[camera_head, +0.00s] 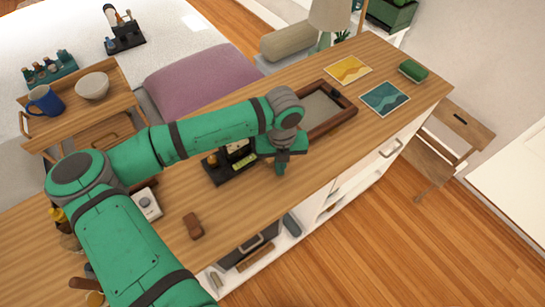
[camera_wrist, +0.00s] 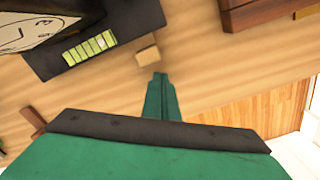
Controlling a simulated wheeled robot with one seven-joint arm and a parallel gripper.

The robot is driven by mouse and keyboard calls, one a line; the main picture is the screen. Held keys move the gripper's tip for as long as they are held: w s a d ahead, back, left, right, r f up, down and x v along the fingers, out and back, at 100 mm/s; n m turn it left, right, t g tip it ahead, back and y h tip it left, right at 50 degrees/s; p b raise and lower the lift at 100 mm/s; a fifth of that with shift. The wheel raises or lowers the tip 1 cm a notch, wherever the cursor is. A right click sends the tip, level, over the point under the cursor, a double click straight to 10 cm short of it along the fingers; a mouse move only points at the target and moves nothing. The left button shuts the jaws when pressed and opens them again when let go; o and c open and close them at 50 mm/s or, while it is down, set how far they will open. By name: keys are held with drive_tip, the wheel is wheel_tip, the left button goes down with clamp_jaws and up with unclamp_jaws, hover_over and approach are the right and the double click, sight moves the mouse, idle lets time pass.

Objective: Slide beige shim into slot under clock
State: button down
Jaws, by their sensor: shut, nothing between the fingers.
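The clock (camera_head: 238,147) stands on a black base (camera_head: 226,174) on the wooden counter, partly behind my arm. In the wrist view, part of its pale face (camera_wrist: 36,28) shows at upper left, with a segmented green strip (camera_wrist: 90,48) on the black base (camera_wrist: 128,22). A small beige block (camera_wrist: 148,54), which looks like the shim, lies on the counter close to the base's edge. My gripper (camera_wrist: 160,76) is shut and empty, its tips just short of the block. In the head view my gripper (camera_head: 280,170) is right of the clock and hides the block. I cannot make out the slot.
A brown-framed tray (camera_head: 345,114) lies right of my gripper. A brown block (camera_head: 193,226) and a white device (camera_head: 148,204) lie to the left. Prints (camera_head: 385,98) and a green item (camera_head: 413,71) lie at the far right. The counter's front edge is near my gripper.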

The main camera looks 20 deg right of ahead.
drive_tip(key=shift+s+f, duration=0.15)
drive_tip(key=shift+f, duration=1.1)
drive_tip(key=shift+r, duration=0.2)
drive_tip(key=shift+d+r, duration=0.15)
drive_tip(key=shift+r, duration=0.1)
drive_tip(key=shift+s+d+r, duration=0.1)
drive_tip(key=shift+s+r, duration=0.3)
drive_tip(key=shift+r, duration=0.65)
drive_tip(key=shift+s+d+r, duration=0.15)
drive_tip(key=shift+s+r, duration=0.2)
drive_tip(key=shift+r, duration=0.7)
drive_tip(key=shift+s+d+r, duration=0.1)
drive_tip(key=shift+s+r, duration=0.3)
drive_tip(key=shift+r, duration=0.65)
drive_tip(key=shift+s, duration=0.1)
